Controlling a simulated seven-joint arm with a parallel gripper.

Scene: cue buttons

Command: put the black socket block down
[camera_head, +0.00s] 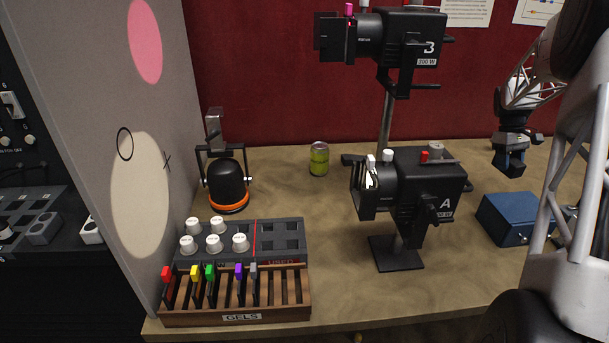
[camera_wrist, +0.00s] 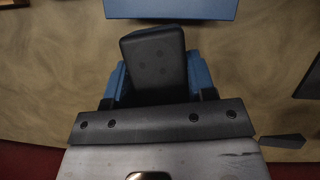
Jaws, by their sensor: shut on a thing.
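My gripper (camera_head: 511,160) hangs above the right part of the table, just behind and above a blue box. It is shut on the black socket block (camera_wrist: 155,62). In the wrist view the block sits between my two blue fingers, with small dark holes on its face, turned slightly in the grip. In the head view the block is hard to tell from the dark fingers. It appears held clear of the tabletop (camera_head: 455,270); its underside is hidden.
The blue box (camera_head: 508,220) stands below and in front of my gripper, also at the wrist view's top (camera_wrist: 170,9). Lamp A (camera_head: 425,195) stands left of it, lamp B (camera_head: 405,40) behind. Bare table lies between.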

